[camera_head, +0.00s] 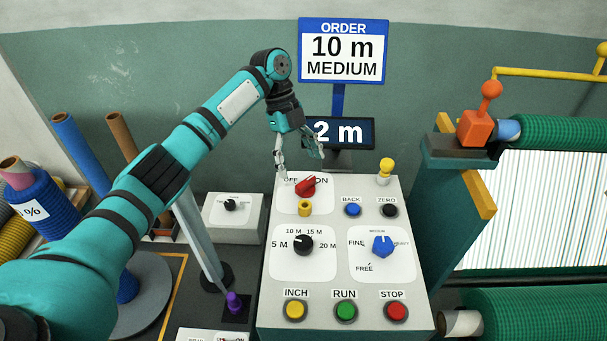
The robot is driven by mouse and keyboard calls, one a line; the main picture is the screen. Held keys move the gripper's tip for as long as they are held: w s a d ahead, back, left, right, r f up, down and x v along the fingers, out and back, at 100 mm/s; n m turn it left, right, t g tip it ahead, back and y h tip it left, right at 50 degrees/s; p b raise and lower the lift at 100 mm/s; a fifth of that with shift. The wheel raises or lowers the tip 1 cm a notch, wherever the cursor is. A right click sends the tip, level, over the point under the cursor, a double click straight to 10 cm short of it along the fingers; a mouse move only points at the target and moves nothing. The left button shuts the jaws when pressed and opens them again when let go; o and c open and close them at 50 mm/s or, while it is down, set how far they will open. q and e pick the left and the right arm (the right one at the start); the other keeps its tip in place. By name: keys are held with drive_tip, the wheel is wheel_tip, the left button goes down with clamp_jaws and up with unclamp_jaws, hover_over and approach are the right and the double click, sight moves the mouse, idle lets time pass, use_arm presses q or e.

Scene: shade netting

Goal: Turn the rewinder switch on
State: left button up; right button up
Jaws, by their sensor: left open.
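The control panel (338,274) stands in front of me. Its red rewinder switch (307,187) sits at the top left between the OFF and ON labels. The red handle slants, with its upper end to the right, on the ON side. The gripper partly covers the labels' surroundings. My left gripper (300,165) is open and points down just above and behind the red switch, one finger to each side. I cannot tell whether a finger touches the switch. A small yellow part (305,209) sits just below the switch. My right gripper is not in view.
Black (303,245) and blue (382,246) dials and INCH (296,310), RUN (345,311) and STOP (396,312) buttons share the panel. A display (340,132) reading 2 m and an order sign (343,50) stand behind. Green netting rolls (560,132) are at right.

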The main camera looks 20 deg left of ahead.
use_arm(q)
drive_tip(key=v, duration=0.6)
drive_tip(key=shift+r, duration=0.3)
drive_tip(key=shift+a, duration=0.2)
